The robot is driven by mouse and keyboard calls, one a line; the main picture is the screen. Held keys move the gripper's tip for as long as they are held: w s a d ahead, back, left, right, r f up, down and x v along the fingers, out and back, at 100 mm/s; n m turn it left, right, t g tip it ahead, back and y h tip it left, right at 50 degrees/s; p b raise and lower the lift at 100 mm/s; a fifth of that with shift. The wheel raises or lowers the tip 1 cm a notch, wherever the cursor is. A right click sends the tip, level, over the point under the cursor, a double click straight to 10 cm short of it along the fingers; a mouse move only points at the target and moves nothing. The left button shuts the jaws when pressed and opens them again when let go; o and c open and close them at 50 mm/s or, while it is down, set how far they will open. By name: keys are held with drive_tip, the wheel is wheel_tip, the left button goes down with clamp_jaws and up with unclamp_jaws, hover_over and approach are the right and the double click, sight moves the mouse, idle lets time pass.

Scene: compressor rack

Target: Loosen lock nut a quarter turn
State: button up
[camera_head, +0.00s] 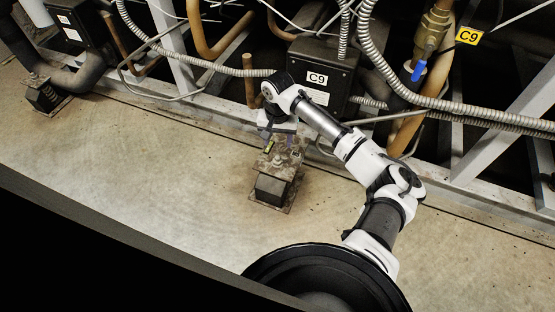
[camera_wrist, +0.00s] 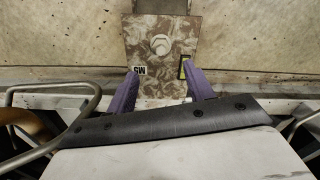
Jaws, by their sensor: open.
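The lock nut (camera_wrist: 160,45) shows as a pale round shape on a mottled, rusty mount plate (camera_wrist: 158,24) in the wrist view. In the head view the nut (camera_head: 278,161) is small on top of the mount (camera_head: 270,188), which stands on the floor. My gripper (camera_wrist: 160,72) is open, with its two purple fingers apart over the near part of the plate. The nut lies beyond the fingertips, roughly centred between them, and nothing is held. In the head view my gripper (camera_head: 277,141) points down at the back of the mount.
A box marked C9 (camera_head: 317,78), conduits and pipes (camera_head: 410,108) crowd behind the arm. The floor (camera_head: 130,150) left of the mount is clear.

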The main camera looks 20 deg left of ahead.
wheel_tip(320, 180, down, 10)
drive_tip(key=b, duration=0.3)
drive_tip(key=shift+r, duration=0.15)
drive_tip(key=shift+c, duration=0.2)
drive_tip(key=c, duration=0.9)
drive_tip(key=shift+r, duration=0.1)
